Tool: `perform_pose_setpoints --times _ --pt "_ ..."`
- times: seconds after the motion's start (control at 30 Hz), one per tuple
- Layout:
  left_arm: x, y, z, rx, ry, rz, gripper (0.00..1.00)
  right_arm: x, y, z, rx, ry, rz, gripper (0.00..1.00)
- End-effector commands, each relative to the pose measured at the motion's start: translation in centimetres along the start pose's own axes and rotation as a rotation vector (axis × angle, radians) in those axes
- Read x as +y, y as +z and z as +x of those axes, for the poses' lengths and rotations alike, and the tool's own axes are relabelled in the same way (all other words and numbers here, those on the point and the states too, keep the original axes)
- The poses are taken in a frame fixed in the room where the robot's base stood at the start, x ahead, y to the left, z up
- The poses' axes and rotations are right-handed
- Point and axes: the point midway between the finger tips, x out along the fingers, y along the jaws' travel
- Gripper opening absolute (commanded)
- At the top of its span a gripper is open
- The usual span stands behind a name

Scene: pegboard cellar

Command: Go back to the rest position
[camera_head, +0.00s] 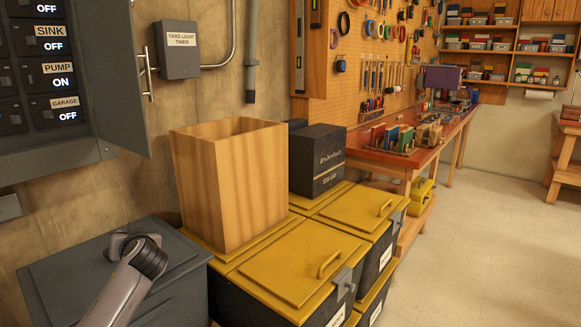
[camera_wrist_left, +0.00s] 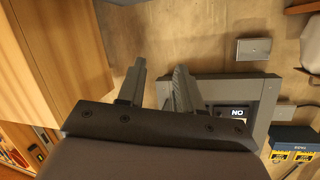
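My left gripper (camera_wrist_left: 158,78) shows in the left wrist view with its two grey fingers apart and nothing between them. A plain wall lies beyond the fingertips. A grey box with a lit, upside-down "ON" label (camera_wrist_left: 234,113) is just to the right of the fingers, and I cannot tell whether they touch it. In the head view only a link of my left arm shows at the lower left; the gripper itself cannot be made out there. My right gripper is in neither view.
A grey switch panel (camera_head: 50,165) with its door (camera_head: 115,70) open is at left. A tall wooden box (camera_head: 240,190) stands on yellow-lidded bins (camera_head: 300,265), near a dark box (camera_head: 316,165). A workbench (camera_head: 380,165) is behind. Floor (camera_head: 480,230) at right is clear.

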Motion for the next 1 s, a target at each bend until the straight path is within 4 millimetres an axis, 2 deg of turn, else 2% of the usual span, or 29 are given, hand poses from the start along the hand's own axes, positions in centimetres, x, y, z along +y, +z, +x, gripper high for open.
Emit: perform_pose_setpoints --times 0.03,0.1,0.27,0.5,0.7,0.8,1.0 --pt "1.3 3.3 -0.5 -0.025 0.056 0.032 0.35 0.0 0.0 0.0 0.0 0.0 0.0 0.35" --pt "2.7 7.1 -1.4 -0.05 0.131 0.068 0.35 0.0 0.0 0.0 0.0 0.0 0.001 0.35" --pt "5.2 14.8 -4.3 -0.097 0.288 0.128 0.35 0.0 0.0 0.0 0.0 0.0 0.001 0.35" --pt "6.7 25.1 -10.7 -0.153 0.505 0.175 0.35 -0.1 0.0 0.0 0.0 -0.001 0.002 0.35" --pt "6.1 31.9 -17.3 -0.183 0.656 0.176 0.35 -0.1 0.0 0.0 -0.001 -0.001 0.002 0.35" --pt "5.2 34.5 -20.7 -0.193 0.717 0.165 0.35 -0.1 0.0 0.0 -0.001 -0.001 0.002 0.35" --pt "2.9 37.8 -26.9 -0.203 0.802 0.131 0.35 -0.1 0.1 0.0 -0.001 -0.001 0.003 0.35"
